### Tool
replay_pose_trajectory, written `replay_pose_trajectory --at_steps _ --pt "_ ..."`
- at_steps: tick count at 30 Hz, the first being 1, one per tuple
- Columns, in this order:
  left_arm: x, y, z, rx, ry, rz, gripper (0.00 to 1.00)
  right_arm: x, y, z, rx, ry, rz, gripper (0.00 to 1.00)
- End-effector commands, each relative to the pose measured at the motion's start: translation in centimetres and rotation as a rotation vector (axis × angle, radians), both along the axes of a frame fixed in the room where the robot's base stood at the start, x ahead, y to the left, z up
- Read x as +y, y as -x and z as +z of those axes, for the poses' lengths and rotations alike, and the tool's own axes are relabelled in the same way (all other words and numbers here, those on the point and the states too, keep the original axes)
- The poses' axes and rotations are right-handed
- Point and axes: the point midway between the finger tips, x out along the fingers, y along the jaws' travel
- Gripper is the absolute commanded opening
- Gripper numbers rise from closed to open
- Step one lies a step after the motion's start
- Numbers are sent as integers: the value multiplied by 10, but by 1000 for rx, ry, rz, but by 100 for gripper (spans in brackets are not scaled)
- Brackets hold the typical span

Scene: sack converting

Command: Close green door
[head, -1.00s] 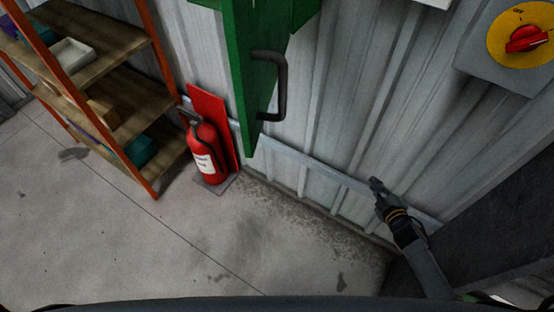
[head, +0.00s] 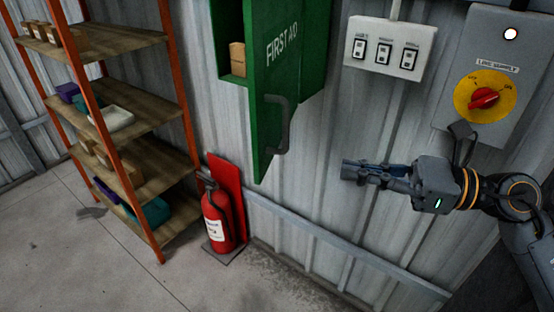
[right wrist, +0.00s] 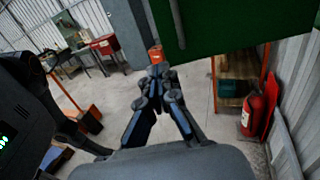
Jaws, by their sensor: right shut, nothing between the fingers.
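The green door (head: 285,75), lettered FIRST AID, stands open on the green wall cabinet (head: 318,45). A dark handle (head: 279,125) is on the door, and a small box shows inside the cabinet. My right gripper (head: 345,170) is shut and empty, to the right of the door and a little lower than its handle, apart from it. In the right wrist view the shut fingers (right wrist: 157,72) point forward, with the green door (right wrist: 235,22) above and to their right. My left gripper is not in view.
A red fire extinguisher (head: 217,222) stands on the floor below the cabinet. An orange-framed shelf (head: 130,110) is at the left. A switch box (head: 384,47) and a panel with a red rotary switch (head: 484,98) are on the wall above my right arm.

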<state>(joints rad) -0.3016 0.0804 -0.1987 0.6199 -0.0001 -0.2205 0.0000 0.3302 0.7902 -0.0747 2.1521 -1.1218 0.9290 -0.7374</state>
Motion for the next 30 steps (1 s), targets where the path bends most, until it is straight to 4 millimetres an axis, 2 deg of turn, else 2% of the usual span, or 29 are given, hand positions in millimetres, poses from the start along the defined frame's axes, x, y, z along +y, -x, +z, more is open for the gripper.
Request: replay_pose_trajectory --at_steps 6,16,22,30 --pt "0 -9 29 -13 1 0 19 41 -11 8 3 -8 4 0" --pt "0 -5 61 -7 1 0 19 103 -29 7 6 -8 1 0" --pt "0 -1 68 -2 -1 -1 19 120 -35 3 6 -7 -1 0" --pt "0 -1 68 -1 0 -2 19 124 -36 1 5 -5 -1 0"
